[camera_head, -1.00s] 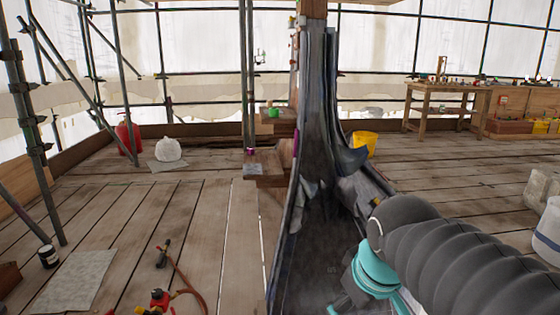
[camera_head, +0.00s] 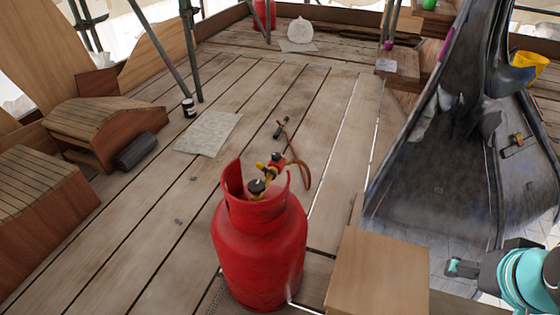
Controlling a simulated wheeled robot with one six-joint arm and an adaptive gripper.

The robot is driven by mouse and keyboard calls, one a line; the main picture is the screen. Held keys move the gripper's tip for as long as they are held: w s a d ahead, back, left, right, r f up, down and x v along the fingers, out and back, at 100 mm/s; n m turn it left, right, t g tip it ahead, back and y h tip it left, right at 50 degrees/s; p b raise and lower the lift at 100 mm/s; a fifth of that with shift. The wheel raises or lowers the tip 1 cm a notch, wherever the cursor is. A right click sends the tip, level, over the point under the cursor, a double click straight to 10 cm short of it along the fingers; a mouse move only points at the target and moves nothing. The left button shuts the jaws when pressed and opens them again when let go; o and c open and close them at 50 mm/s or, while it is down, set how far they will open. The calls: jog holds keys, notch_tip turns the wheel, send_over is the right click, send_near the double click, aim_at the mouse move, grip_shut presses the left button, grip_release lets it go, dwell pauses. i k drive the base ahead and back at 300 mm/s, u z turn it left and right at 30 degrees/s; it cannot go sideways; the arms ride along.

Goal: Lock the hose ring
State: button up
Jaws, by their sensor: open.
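A red gas cylinder (camera_head: 258,250) stands upright on the boards, with a collar around its top. A valve with a black knob (camera_head: 257,187) and a red and yellow fitting (camera_head: 272,165) sit at the collar. An orange-brown hose (camera_head: 302,175) curves from the fitting to a dark hand torch (camera_head: 281,128) on the floor. The hose ring is too small to tell apart at the fitting. My gripper (camera_head: 458,268) is at the lower right, well apart from the cylinder. It is open, with its teal tip showing; nothing is seen in it.
A wooden block (camera_head: 378,275) stands right of the cylinder, between it and my arm. The dark metal spire (camera_head: 430,190) rises on the right. A grey sheet (camera_head: 208,132) and a small dark pot (camera_head: 189,107) lie left. Wooden pieces (camera_head: 105,125) fill the far left.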

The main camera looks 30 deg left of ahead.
aim_at(259, 166)
jog(key=u, duration=2.95)
jog(key=i, duration=2.9)
jog(key=z, duration=2.35)
jog(key=i, duration=0.85)
